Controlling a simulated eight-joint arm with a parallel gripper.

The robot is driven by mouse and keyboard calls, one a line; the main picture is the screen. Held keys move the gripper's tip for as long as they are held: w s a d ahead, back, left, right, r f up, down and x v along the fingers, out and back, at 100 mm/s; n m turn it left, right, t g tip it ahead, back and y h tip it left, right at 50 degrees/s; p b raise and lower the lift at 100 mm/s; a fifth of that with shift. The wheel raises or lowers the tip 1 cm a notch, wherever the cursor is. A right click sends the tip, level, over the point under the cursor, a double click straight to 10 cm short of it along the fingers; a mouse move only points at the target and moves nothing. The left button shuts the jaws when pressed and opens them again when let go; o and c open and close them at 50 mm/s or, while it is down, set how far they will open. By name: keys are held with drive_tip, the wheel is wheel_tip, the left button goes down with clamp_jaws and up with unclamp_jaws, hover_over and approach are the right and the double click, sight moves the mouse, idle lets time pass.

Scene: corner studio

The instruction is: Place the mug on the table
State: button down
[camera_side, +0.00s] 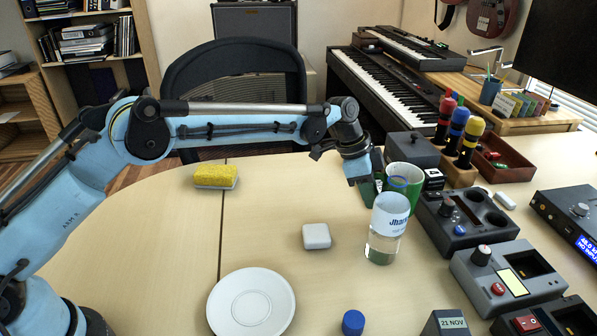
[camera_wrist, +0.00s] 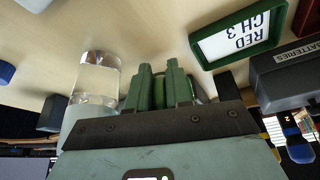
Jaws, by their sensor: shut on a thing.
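The green mug (camera_side: 415,194) with a pale inside stands upright at the right-centre of the table (camera_side: 270,215) in the side view. My gripper (camera_side: 368,188) reaches it from the left, and its fingers are shut on it. The clear jar in front hides the mug's base, so I cannot tell whether it touches the table. In the wrist view my gripper's green fingers (camera_wrist: 160,70) have a narrow green part between them; most of the mug is hidden there.
The clear jar with a white label (camera_side: 384,244) stands close in front of the mug. A white block (camera_side: 316,236), a saucer (camera_side: 251,302), a sponge (camera_side: 215,176) and a blue cap (camera_side: 352,322) lie left. Devices (camera_side: 503,273) crowd the right.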

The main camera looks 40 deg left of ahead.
drive_tip(key=shift+r, duration=2.4)
drive_tip(key=shift+s+a+r, duration=0.15)
drive_tip(key=shift+r, duration=0.2)
drive_tip(key=shift+s+a+r+n+t, duration=0.15)
drive_tip(key=shift+a+n+t, duration=0.15)
drive_tip(key=shift+n, duration=0.2)
drive_tip(key=s+a+m+g+y, duration=0.35)
drive_tip(key=s+a+m, duration=0.75)
drive_tip(key=s+m, duration=0.5)
drive_tip(key=s+a+m+g+y, duration=0.2)
drive_tip(key=s+a+m+y, duration=0.2)
drive_tip(key=s+a+m, duration=1.05)
drive_tip(key=a+f, duration=0.2)
drive_tip(key=s+a+f+m, duration=0.1)
drive_tip(key=a+f, duration=0.1)
drive_tip(key=a, duration=0.1)
drive_tip(key=a+f+m, duration=0.1)
drive_tip(key=a+f, duration=0.1)
drive_tip(key=a, duration=0.1)
drive_tip(key=shift+s+a, duration=0.2)
drive_tip(key=shift+a, duration=0.05)
drive_tip(key=shift+f, duration=2)
